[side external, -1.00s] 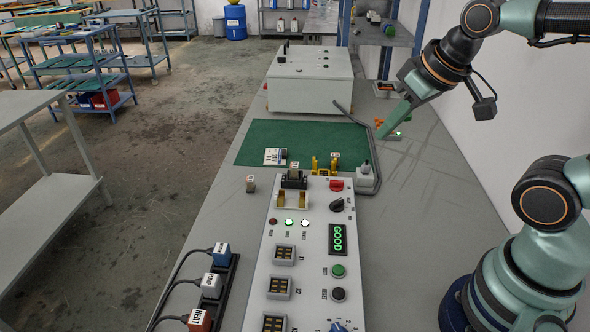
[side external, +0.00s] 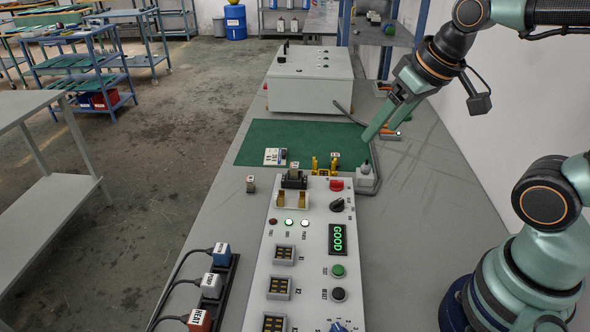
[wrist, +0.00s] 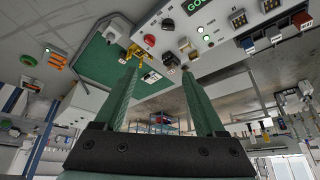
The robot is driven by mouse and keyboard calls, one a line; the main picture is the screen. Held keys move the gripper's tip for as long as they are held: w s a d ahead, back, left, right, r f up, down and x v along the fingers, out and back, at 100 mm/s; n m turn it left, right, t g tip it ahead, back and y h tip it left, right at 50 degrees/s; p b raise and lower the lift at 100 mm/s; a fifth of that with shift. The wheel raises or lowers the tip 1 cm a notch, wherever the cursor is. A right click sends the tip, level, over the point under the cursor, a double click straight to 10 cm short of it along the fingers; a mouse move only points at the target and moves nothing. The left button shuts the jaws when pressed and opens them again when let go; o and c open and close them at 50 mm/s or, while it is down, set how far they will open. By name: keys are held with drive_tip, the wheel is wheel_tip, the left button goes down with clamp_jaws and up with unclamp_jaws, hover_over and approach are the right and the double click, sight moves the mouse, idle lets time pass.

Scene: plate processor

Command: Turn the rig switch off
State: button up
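The grey control panel (side external: 311,240) lies on the bench. No label reading rig is legible, so I cannot tell which control is the rig switch. A black rotary knob (side external: 337,205) sits near the panel's top right, below a red button (side external: 336,185). The knob (wrist: 167,25) and the red button (wrist: 149,41) also show in the wrist view. A green display (side external: 338,239) reads GOOD. Two of three small lamps (side external: 289,222) look lit. My gripper (side external: 369,137) hangs above the bench beyond the panel's far right. In the wrist view its fingers (wrist: 162,72) are apart and empty.
An orange device (side external: 386,132) with a lit spot lies right of the green mat (side external: 255,150). Yellow clips (side external: 334,163) stand at the panel's far edge. A white box (side external: 310,85) stands behind.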

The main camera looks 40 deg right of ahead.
drive_tip(key=w+d+f+m+g, duration=0.2)
drive_tip(key=w+m+g, duration=0.1)
drive_tip(key=w+m, duration=0.3)
drive_tip(key=m+g, duration=0.2)
drive_tip(key=m, duration=0.1)
approach(337, 181)
drive_tip(key=f, duration=0.8)
drive_tip(key=shift+w+f, duration=0.1)
drive_tip(key=shift+w, duration=0.1)
drive_tip(key=shift+c, duration=0.3)
clamp_jaws()
